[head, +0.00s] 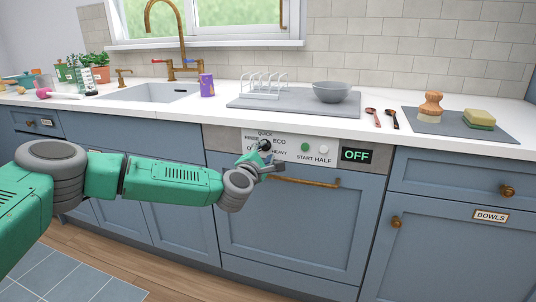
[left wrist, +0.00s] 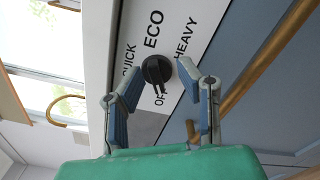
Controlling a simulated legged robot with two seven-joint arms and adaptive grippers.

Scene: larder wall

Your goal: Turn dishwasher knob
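The dark round dishwasher knob (head: 265,145) is on the light control panel (head: 290,149), among the labels QUICK, ECO and HEAVY and a partly hidden OFF. In the left wrist view the knob (left wrist: 157,70) has its ridge towards the OFF label. My left gripper (head: 264,158) is at the panel in front of the knob. In the left wrist view its fingers (left wrist: 160,73) are apart, with one tip on each side of the knob; I cannot tell whether they touch it. The display (head: 356,155) reads OFF. My right gripper is not in view.
A brass handle (head: 304,183) runs across the dishwasher door just below the panel. A green button (head: 305,147) and a white button (head: 322,149) sit right of the knob.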

